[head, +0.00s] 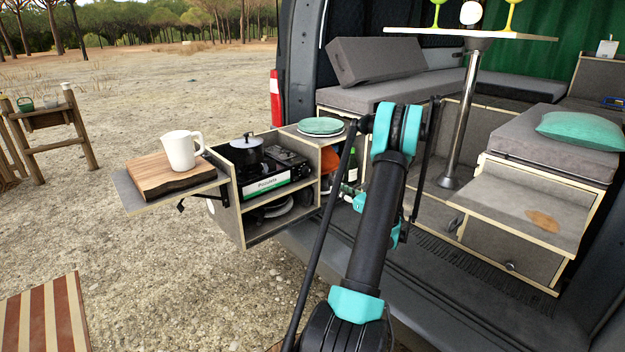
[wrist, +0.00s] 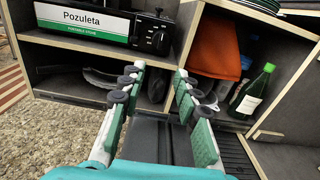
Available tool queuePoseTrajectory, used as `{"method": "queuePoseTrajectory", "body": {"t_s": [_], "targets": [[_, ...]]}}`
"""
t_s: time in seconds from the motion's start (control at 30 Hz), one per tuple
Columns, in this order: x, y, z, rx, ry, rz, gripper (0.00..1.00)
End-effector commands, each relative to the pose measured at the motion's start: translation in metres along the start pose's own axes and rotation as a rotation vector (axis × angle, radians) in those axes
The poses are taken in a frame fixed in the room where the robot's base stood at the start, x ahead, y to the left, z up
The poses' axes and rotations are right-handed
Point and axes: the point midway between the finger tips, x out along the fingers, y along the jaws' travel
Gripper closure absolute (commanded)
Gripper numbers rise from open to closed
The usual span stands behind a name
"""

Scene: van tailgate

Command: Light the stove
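The portable stove (head: 285,172) sits on the top shelf of the open pull-out cabinet at the van's tailgate. A dark lidded pot (head: 246,155) stands on its left part. In the wrist view the stove (wrist: 95,22) shows its "Pozuleta" label and, at the right of its front, a black round control knob (wrist: 157,38). I cannot see a flame. My gripper (wrist: 157,84) is open and empty, its fingers spread below the knob and apart from the stove. In the head view my arm hides most of the gripper.
A white mug (head: 182,150) stands on a wooden board (head: 160,176) on the cabinet's left side shelf. Green plates (head: 320,126) lie on the right top. A green bottle (wrist: 252,90) and an orange item (wrist: 213,48) fill the right compartment. Dark pans (wrist: 100,78) lie below the stove.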

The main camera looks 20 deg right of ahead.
Motion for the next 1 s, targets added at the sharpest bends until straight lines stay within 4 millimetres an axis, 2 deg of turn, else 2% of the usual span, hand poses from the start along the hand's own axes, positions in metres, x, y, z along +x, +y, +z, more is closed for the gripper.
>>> {"method": "queuePoseTrajectory", "body": {"t_s": [0.17,0.8,1.0], "targets": [[0.012,-0.002,-0.001,0.011,-0.006,0.000,0.68],[0.134,-0.001,0.000,0.008,-0.004,0.000,0.68],[0.161,-0.001,0.000,0.007,-0.004,-0.001,0.68]]}}
